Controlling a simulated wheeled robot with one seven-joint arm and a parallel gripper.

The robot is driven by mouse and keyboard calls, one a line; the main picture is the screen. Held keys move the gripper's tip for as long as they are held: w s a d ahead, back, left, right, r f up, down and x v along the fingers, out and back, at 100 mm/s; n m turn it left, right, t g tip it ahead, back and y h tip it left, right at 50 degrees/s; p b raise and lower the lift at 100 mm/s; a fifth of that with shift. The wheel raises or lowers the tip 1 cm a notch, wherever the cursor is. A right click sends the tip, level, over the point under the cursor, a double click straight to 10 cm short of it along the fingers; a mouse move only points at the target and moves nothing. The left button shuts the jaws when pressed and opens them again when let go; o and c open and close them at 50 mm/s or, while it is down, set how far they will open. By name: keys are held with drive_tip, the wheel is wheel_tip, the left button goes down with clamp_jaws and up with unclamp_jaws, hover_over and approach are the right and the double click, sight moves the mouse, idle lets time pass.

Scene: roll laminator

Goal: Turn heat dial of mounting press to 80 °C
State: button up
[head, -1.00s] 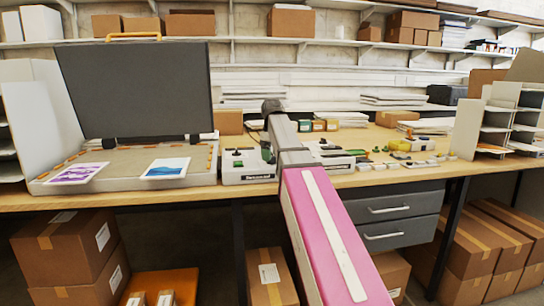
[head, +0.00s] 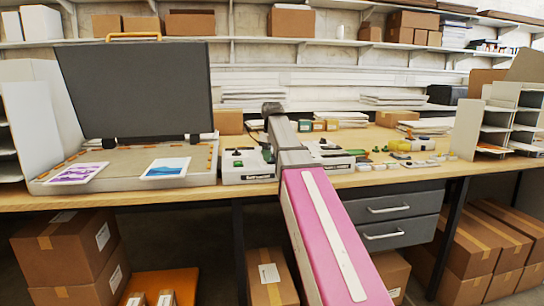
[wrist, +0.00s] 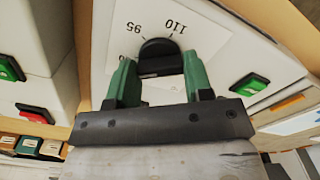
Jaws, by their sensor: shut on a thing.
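The black heat dial (wrist: 159,55) sits on a white scale plate (wrist: 205,35) on a pale machine front in the wrist view. The printed marks 95 and 110 show beside it; no 80 mark is visible and I cannot make out a pointer on the dial. My gripper (wrist: 160,66) has green fingers, one on each side of the dial, shut on it. In the head view my arm hides the gripper and dial. A white control box (head: 248,166) stands left of my arm, beside an open press with a raised dark lid (head: 135,90).
A green button (wrist: 249,84) is right of the dial in the wrist view. Another green button (wrist: 11,68) and a red one (wrist: 35,113) are on the left. Two prints (head: 166,168) lie on the press bed. Small parts (head: 405,147) cover the bench to the right.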

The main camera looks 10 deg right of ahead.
drive_tip(key=shift+m, duration=0.4)
drive_tip(key=o, duration=0.9)
